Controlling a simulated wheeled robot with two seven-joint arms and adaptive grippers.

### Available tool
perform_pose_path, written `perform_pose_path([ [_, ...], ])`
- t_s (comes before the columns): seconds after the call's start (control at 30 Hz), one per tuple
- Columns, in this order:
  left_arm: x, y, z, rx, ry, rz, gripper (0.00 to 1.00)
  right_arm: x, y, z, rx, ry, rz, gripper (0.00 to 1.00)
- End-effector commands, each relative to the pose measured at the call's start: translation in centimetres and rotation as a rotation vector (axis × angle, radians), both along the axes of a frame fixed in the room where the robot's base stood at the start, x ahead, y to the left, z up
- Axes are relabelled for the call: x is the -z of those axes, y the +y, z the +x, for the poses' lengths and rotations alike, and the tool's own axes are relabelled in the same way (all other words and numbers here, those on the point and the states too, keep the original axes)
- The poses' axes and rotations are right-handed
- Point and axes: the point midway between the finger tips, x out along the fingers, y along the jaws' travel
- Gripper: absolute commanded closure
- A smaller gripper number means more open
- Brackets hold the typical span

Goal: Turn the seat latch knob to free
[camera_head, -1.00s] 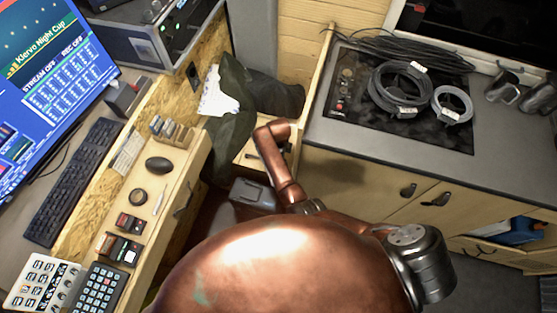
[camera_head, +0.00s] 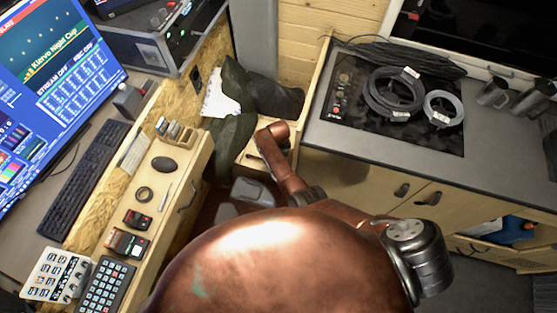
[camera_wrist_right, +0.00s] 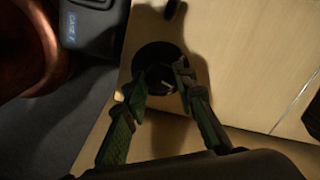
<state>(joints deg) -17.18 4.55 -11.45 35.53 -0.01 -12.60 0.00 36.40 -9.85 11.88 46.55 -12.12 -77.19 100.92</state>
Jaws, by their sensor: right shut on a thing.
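The seat latch knob (camera_wrist_right: 167,87) is a dark knob with a pale pointer line, on a round black plate (camera_wrist_right: 158,52) fixed to a light wooden panel in the right wrist view. My right gripper (camera_wrist_right: 161,76) has its two green-and-black fingers on either side of the knob and is shut on it. The fingers hide part of the knob, so its exact setting is hard to read. In the head view my copper right arm covers the middle, and neither the knob nor the right gripper shows clearly. My left gripper is not in view.
A dark case with a blue label (camera_wrist_right: 71,30) stands close to the panel. In the head view a desk with a keyboard (camera_head: 85,186) is at left. A counter (camera_head: 315,137) with coiled cables (camera_head: 393,92) is at right. Dark clothing (camera_head: 232,135) hangs near the arm.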

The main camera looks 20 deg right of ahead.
Motion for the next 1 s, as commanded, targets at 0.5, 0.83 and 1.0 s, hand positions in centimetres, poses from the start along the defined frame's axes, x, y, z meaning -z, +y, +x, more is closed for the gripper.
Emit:
perform_pose_path([
  [0.5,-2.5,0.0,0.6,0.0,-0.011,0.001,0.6,-0.5,-0.2,0.6,-0.49,-0.012,-0.007,0.99],
  [0.83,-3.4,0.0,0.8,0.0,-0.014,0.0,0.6,-0.5,-0.2,0.6,-0.78,-0.012,-0.008,0.99],
  [1.0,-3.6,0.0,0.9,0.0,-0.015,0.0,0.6,-0.5,-0.2,0.7,-0.892,-0.013,-0.01,0.99],
])
